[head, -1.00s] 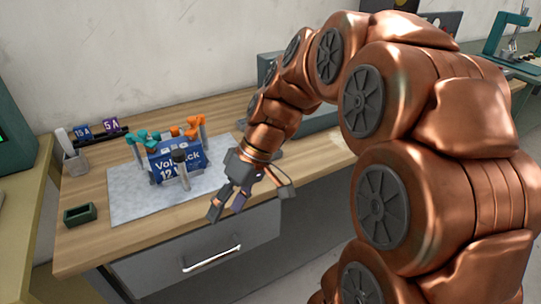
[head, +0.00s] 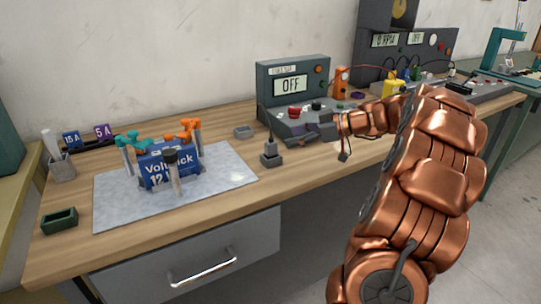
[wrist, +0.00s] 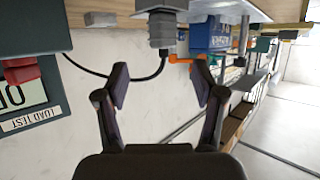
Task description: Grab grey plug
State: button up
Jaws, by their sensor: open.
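The grey plug (head: 271,147) stands upright near the table's front edge, right of the grey mat, with a black cable rising from it. It also shows in the wrist view (wrist: 162,32), top centre, upside down, with its cable curving away to the left. My gripper (head: 292,131) is to the right of the plug in the head view, in front of the load tester. In the wrist view my gripper (wrist: 165,85) is open and empty. Its two fingers are spread wide, and the plug lies beyond the gap between them, apart from both.
The load tester (head: 292,88) reading OFF stands behind my gripper. Left of the plug, the mat (head: 115,205) bears a blue battery (head: 155,170), clamps and a dark-topped post (head: 172,160). A small grey block (head: 243,132) lies behind the plug. The front wood strip is mostly clear.

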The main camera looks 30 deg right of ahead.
aim_at(273, 140)
jog(key=shift+p+x, duration=0.5)
jog(key=shift+x, duration=3.2)
jog(key=shift+a+r, duration=0.2)
jog(key=c, duration=1.2)
